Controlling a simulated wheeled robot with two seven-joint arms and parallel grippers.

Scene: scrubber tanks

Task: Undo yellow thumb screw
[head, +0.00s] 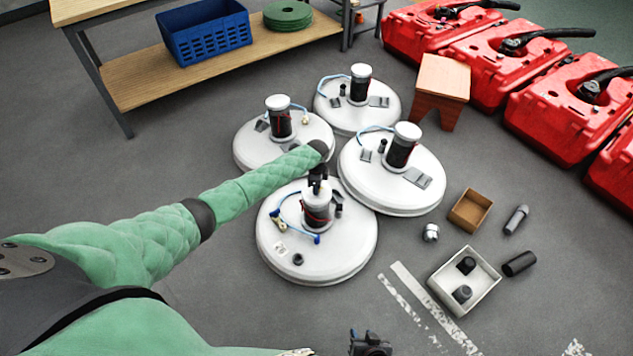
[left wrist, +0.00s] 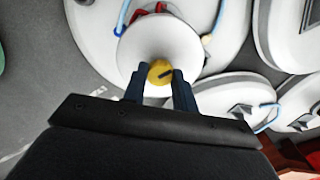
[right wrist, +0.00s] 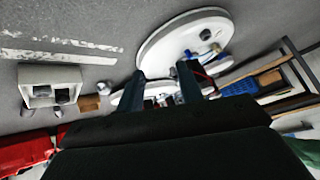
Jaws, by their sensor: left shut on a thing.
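The yellow thumb screw (left wrist: 159,73) shows in the left wrist view, at the near edge of a round white cap (left wrist: 160,45). My left gripper (left wrist: 160,88) has its two dark fingers closed on either side of the screw. In the head view, my left gripper (head: 318,180) is at the top of the canister (head: 316,213) on the nearest white round tank (head: 345,262); the screw is hidden there. My right gripper (right wrist: 175,92) has its fingers apart with nothing between them. It is low at the bottom of the head view (head: 370,346), away from the tank.
Three more white tanks with canisters stand close behind, one of them at right (head: 425,200). A grey tray (head: 437,293) with dark caps, a small brown box (head: 484,197) and loose parts lie right. Red machines (head: 480,55) line the back right. A wooden bench (head: 120,78) stands back left.

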